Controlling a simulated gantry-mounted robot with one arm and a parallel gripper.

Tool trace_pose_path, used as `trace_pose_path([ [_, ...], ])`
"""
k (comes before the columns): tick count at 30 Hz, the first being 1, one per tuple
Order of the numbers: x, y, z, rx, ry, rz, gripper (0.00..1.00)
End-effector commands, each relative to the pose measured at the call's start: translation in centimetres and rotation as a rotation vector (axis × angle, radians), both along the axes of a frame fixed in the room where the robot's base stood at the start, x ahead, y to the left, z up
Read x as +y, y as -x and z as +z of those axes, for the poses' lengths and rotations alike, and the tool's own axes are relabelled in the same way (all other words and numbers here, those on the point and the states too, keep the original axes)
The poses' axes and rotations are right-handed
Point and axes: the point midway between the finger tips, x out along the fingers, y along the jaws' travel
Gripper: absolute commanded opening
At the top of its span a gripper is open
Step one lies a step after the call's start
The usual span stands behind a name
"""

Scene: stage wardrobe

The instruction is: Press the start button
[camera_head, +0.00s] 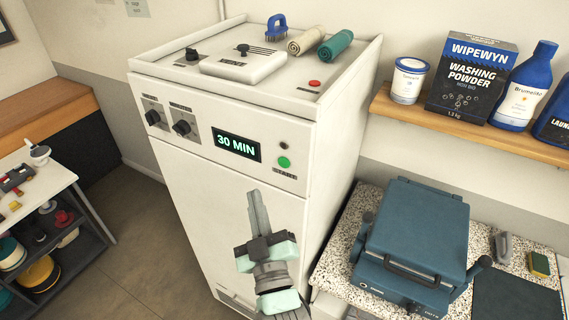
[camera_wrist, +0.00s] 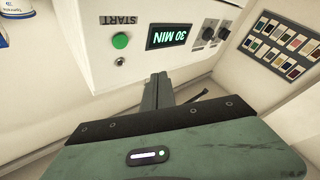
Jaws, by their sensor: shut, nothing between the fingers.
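The green round start button (camera_head: 284,162) is on the front of a white cabinet-like machine (camera_head: 230,220), right of a display (camera_head: 236,145) reading "30 MIN". A "START" label is just below it. My gripper (camera_head: 253,194) is shut and empty, in front of the machine's front panel, below and left of the button. In the wrist view the button (camera_wrist: 120,41) shows upside down with its label, left of the display (camera_wrist: 169,37). The gripper fingertips (camera_wrist: 157,78) are apart from the button in the picture. The exact gap to the panel cannot be told.
Two dark knobs (camera_head: 181,127) sit left of the display. A small dark round spot (camera_head: 284,146) is above the green button. A red button (camera_head: 314,83) is on the machine's top. A teal case (camera_head: 412,235) stands on a speckled counter at right. The floor at left is partly clear.

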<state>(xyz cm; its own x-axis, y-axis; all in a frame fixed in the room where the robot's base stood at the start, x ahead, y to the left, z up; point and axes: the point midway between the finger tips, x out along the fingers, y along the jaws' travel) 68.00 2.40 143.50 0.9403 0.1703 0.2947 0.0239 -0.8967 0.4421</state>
Motion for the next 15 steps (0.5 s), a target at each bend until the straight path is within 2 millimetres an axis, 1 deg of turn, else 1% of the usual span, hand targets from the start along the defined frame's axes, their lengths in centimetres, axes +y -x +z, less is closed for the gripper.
trace_pose_path([
  [5, -0.8, -1.2, 0.0, -0.001, 0.0, -0.002, 0.0],
  [15, -3.4, -5.2, -0.1, 0.0, 0.001, -0.003, 0.0],
])
